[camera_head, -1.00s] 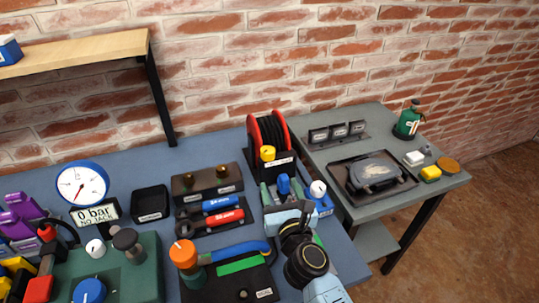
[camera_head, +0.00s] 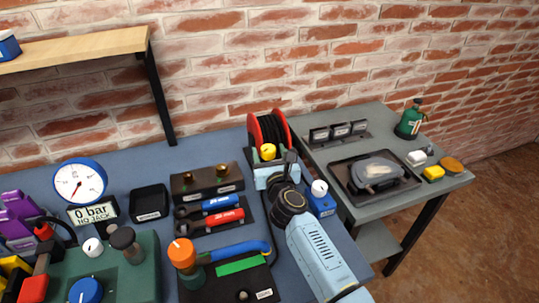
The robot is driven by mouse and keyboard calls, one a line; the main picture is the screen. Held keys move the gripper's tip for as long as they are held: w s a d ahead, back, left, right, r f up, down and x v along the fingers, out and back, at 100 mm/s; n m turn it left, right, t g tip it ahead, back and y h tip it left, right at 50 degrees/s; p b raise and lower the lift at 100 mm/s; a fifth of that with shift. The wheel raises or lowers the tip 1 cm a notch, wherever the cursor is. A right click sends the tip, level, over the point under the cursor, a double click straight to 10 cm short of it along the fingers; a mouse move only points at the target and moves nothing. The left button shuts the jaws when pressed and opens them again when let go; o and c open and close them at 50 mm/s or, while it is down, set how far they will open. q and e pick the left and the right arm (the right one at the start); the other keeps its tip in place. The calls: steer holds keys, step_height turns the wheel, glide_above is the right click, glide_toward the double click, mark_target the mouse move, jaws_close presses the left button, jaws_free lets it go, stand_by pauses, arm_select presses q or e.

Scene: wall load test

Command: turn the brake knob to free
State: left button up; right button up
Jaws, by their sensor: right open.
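A yellow knob (camera_head: 268,151) sits at the front foot of a red-and-black reel (camera_head: 270,129), which stands at the back right of the blue bench. I take it for the brake knob; its pointer setting is too small to read. My right gripper (camera_head: 274,163), on a light-blue arm from the lower right, is open just in front of the yellow knob. I cannot tell whether its fingers are around the knob or short of it. The gripper hides the reel's front label and the blue-handled item before it. My left gripper is not in view.
A blue box with a white knob (camera_head: 320,196) stands close right of my right wrist. A dark block with brass fittings (camera_head: 208,183) and red and blue tools (camera_head: 212,216) lie to the left. An orange-capped post (camera_head: 183,254) stands in front. A grey side table (camera_head: 372,117) is at right.

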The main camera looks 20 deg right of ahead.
steer(key=shift+c, duration=0.3)
steer(key=c, duration=0.9)
steer(key=shift+d+r+n+y+p, duration=0.15)
steer(key=shift+d+n+y+p, duration=0.05)
steer(key=shift+n+y+p, duration=0.95)
steer(key=shift+c, duration=0.2)
steer(key=n+y+p, duration=0.1)
steer(key=y, duration=0.2)
steer(key=shift+d, duration=0.15)
steer(key=shift+n+g+y, duration=0.3)
steer(key=shift+n+y, duration=0.15)
steer(key=shift+y, duration=0.2)
steer(key=shift+w+d+f+n+g+y, duration=0.15)
steer(key=shift+n+g+y, duration=0.35)
steer(key=shift+n+y, duration=0.5)
steer(key=shift+d+n+g+y+b, duration=0.1)
steer(key=shift+n+g+y+b, duration=0.6)
steer(key=shift+y, duration=0.45)
steer(key=shift+n+g+y+b, duration=0.6)
steer(key=shift+n+y, duration=0.1)
steer(key=shift+y, duration=0.45)
